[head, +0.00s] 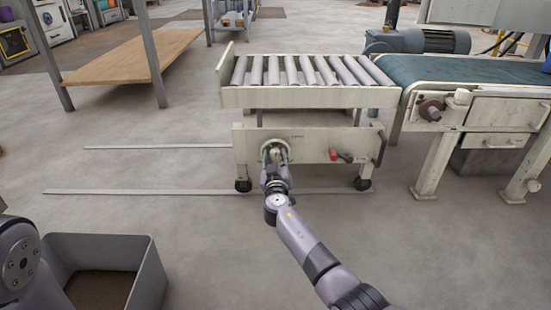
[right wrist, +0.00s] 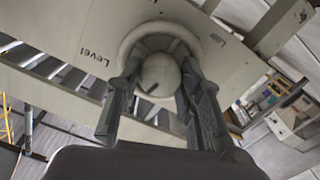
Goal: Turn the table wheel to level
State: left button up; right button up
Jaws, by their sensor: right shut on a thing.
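The roller table (head: 300,97) stands on small casters, its rollers on top. On its pale front panel (head: 310,140) is the round whitish table wheel (head: 270,147), largely hidden by my right gripper (head: 275,160). In the right wrist view the wheel (right wrist: 128,42) has a rounded hub (right wrist: 160,75) with a dark mark pointing to the lower left. The fingers of my right gripper (right wrist: 158,100) are shut on the hub, one on each side. My left gripper is out of view.
A red-ended handle (head: 335,154) sticks out of the panel right of the wheel. A belt conveyor (head: 470,72) stands close on the right. A grey bin (head: 148,280) is at the lower left. Floor rails (head: 140,191) run left from the table; the floor around them is clear.

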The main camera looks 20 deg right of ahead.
jog(key=m, duration=0.3)
jog(key=shift+f+m, duration=0.1)
jog(key=shift+m, duration=2.1)
jog(key=o, duration=1.2)
notch_tip(320, 180, up, 10)
jog(key=shift+r, duration=0.1)
